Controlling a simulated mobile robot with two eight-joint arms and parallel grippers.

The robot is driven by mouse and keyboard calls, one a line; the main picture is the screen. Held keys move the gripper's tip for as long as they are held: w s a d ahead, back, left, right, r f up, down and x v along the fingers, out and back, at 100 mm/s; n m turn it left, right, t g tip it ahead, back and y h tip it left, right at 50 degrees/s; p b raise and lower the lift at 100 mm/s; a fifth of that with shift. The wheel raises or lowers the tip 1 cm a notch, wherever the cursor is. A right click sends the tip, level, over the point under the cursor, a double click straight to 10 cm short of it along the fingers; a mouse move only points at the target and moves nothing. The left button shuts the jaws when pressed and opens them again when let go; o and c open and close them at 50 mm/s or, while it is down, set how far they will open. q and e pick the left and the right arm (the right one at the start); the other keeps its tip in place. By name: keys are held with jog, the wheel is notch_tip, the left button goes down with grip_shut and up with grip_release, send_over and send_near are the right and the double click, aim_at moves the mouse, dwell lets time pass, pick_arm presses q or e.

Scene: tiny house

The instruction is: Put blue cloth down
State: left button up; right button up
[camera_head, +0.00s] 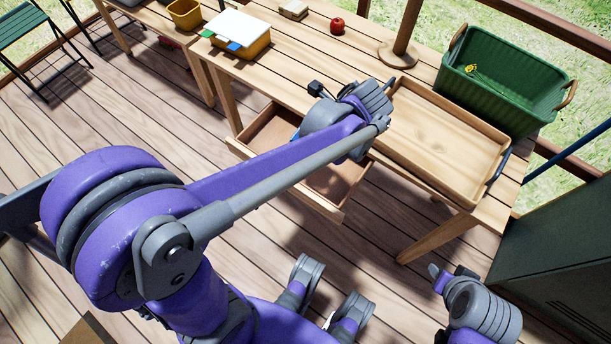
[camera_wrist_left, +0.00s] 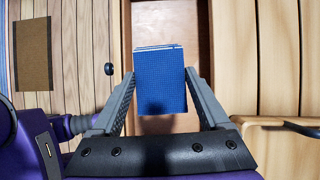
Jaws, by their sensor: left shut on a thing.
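In the left wrist view, the blue cloth (camera_wrist_left: 160,75) is a folded, rectangular stack with pale edges. My left gripper (camera_wrist_left: 160,88) is shut on it, with one finger at each side. The cloth is over the open wooden drawer (camera_wrist_left: 170,25); I cannot tell whether it touches the drawer floor. In the head view, the drawer (camera_head: 345,187) is pulled out from the table, and my left arm hides the gripper and most of the cloth. A small blue bit, probably the cloth, shows beside the arm.
The table holds a wooden tray (camera_head: 440,135), a green basket (camera_head: 505,95), a red apple (camera_head: 337,25) and a yellow box with a white top (camera_head: 240,32). A dark green cabinet (camera_head: 560,240) stands at the right. The plank floor (camera_head: 130,100) is open at left.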

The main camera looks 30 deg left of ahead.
pick_arm(q)
jog(key=f, duration=0.1)
jog(key=s+d+b, duration=0.1)
jog(key=s+f, duration=0.1)
jog(key=shift+d+f+m, duration=0.25)
jog(key=shift+f+m, duration=0.05)
jog(key=shift+f, duration=0.05)
jog(key=b, duration=0.2)
send_over(312, 175)
notch_tip(312, 175, down, 5)
jog(key=shift+w+f, duration=0.1)
jog(key=shift+w, duration=0.05)
jog(key=shift+f+b, duration=0.3)
jog(key=shift+f, duration=1.7)
pick_arm(e)
jog(key=shift+a+f, duration=0.15)
jog(key=shift+f, duration=1.2)
jog(key=shift+a+f, duration=0.15)
jog(key=shift+f, duration=1.15)
pick_arm(q)
jog(key=shift+f, duration=0.25)
jog(key=o, duration=1.2)
jog(key=shift+r, duration=0.1)
jog(key=shift+c, duration=0.2)
pick_arm(e)
jog(key=shift+f, duration=0.15)
pick_arm(q)
jog(key=shift+r, duration=0.1)
